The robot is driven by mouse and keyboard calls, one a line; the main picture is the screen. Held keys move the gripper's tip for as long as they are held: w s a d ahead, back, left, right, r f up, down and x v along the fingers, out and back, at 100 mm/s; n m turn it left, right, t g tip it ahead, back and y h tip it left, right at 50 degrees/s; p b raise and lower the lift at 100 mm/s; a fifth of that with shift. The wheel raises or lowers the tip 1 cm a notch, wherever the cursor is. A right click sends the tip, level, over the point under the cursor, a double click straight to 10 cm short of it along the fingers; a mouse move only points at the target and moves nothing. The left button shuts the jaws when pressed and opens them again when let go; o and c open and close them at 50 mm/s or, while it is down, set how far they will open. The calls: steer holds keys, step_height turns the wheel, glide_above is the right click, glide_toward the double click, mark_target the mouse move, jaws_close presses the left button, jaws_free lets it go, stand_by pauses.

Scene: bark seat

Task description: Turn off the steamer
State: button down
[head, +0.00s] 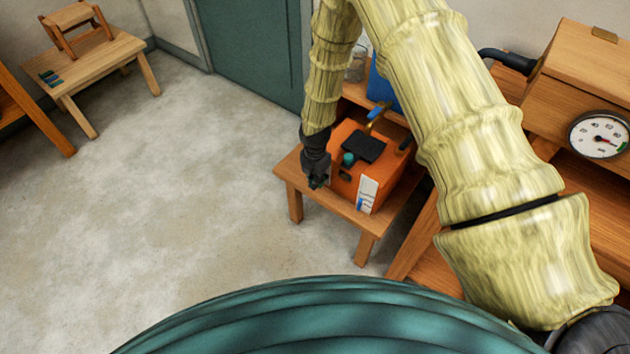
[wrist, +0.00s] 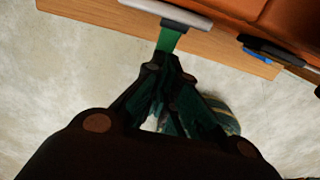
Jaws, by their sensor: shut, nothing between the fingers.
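The orange box-shaped steamer (head: 350,190) sits on a low wooden stand (head: 365,222). It has a black plate and a teal knob (head: 348,159) on top, and a white label (head: 367,192) on its front. My gripper (head: 317,184) points down beside the steamer's left end, shut and empty. In the wrist view the gripper (wrist: 167,66) is over the stand's edge. A green strip (wrist: 170,38) and a pale bar (wrist: 165,13) lie just beyond its tips; I cannot tell what they are. The steamer's orange side (wrist: 275,18) shows at upper right, near a black and blue part (wrist: 275,50).
A wooden box with a round dial (head: 599,135) stands at the right, with a black hose (head: 508,60) at its end. A blue container (head: 380,88) is behind the steamer. A wooden table (head: 95,65) with a small stool is far left. The floor (head: 180,200) between is clear.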

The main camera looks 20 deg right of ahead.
steer(key=shift+w+d+r, duration=0.15)
steer(key=shift+w+d, duration=0.05)
steer(key=shift+d, duration=0.1)
steer(key=s+a+r+p, duration=0.1)
steer(key=s+a+r, duration=0.1)
steer(key=r, duration=0.4)
steer(key=s+a+r+p, duration=0.1)
steer(key=s+a+r, duration=0.1)
steer(key=r, duration=0.4)
steer(key=shift+a+r, duration=0.2)
steer(key=shift+a, duration=0.4)
stand_by(0.3)
steer(key=s+d+f+m+y+p, duration=0.1)
steer(key=s+d+f+m, duration=0.1)
steer(key=s+f+m, duration=0.6)
steer(key=s+d+f+m+y+p, duration=0.1)
steer(key=s+f+m, duration=0.1)
steer(key=s+m, duration=0.65)
steer(key=s+d+m+h, duration=0.1)
steer(key=s+d+m, duration=0.2)
steer(key=s, duration=0.6)
steer(key=s+d+m, duration=0.3)
steer(key=s+m, duration=0.3)
steer(key=s, duration=0.3)
steer(key=shift+s+d+f+h+p, duration=0.25)
steer(key=shift+s+d+h+p, duration=0.05)
steer(key=shift+d+h+p, duration=0.1)
